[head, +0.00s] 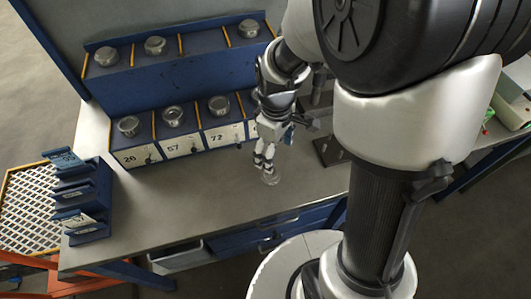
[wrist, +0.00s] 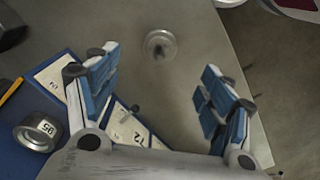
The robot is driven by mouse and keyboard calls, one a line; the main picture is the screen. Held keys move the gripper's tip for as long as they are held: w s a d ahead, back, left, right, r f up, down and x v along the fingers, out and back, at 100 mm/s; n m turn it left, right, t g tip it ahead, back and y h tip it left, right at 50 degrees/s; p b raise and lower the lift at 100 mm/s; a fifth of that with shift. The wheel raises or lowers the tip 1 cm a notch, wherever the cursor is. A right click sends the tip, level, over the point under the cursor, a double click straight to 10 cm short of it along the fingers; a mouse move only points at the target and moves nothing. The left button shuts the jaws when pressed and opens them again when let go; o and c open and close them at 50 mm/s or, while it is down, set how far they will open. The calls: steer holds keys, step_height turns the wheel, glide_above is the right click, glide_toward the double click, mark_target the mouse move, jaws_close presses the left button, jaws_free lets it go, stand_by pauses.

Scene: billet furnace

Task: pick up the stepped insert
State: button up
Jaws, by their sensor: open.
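A small round metal piece with a dark centre, which I take to be the stepped insert (head: 271,179), sits on the grey worktable just below my gripper (head: 265,160). In the wrist view the stepped insert (wrist: 160,44) shows ahead of my gripper (wrist: 158,78), roughly centred between the two blue-padded fingers. The fingers are spread wide with nothing between them. In the head view the fingertips are close above the piece; whether they touch it I cannot tell.
A blue rack (head: 170,100) with numbered bays holding round metal pieces stands behind the gripper. A blue stepped holder (head: 88,205) stands at the table's left end. The worktable (head: 185,205) is clear left of the insert. A dark plate (head: 330,152) lies to its right.

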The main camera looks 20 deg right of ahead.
step_height(320, 180, down, 6)
steer(key=shift+f+b, duration=0.2)
steer(key=shift+b, duration=0.8)
steer(key=shift+w+a+f+b, duration=0.15)
steer(key=shift+f+b, duration=0.5)
steer(key=shift+f, duration=0.8)
steer(key=shift+w+a+f+b, duration=0.15)
steer(key=shift+f+b, duration=0.5)
steer(key=shift+f, duration=0.75)
steer(key=shift+s, duration=0.1)
steer(key=shift+c, duration=0.3)
steer(key=shift+r, duration=0.1)
steer(key=c, duration=1.6)
